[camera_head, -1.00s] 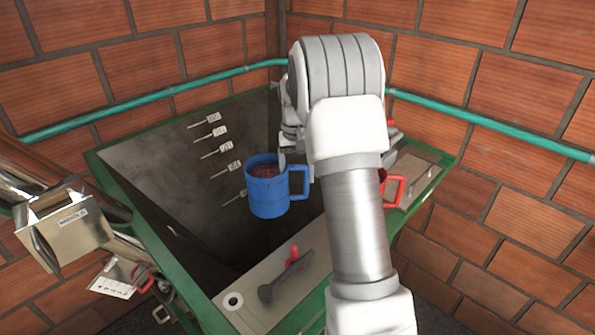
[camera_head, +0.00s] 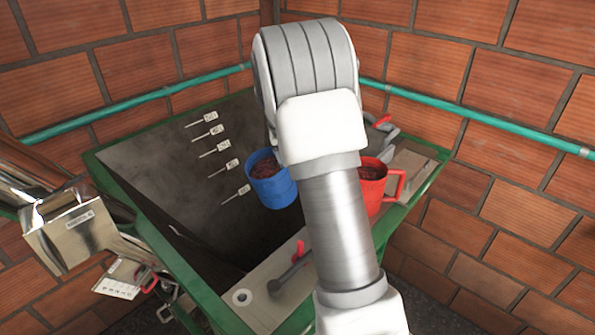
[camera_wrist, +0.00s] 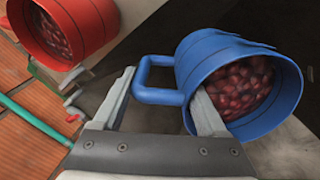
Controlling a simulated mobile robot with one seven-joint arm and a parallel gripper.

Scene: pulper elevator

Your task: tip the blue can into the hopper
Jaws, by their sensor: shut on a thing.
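The blue can (camera_head: 272,190) hangs over the open hopper (camera_head: 160,170), leaning slightly to the left. Dark red berries (camera_wrist: 240,88) lie inside it, and none are seen falling. In the wrist view the can (camera_wrist: 205,55) shows its open mouth and its side handle. My gripper (camera_wrist: 165,82) is shut on the blue can at its handle, with a finger on each side of the handle. In the head view my arm hides the gripper and the handle.
A red can (camera_head: 373,185) with dark contents stands on the hopper's right ledge. A lever with a red grip (camera_head: 292,265) is on the front ledge. Metal pipework (camera_head: 70,230) is at the left. Brick walls and a teal pipe (camera_head: 480,120) close off the back.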

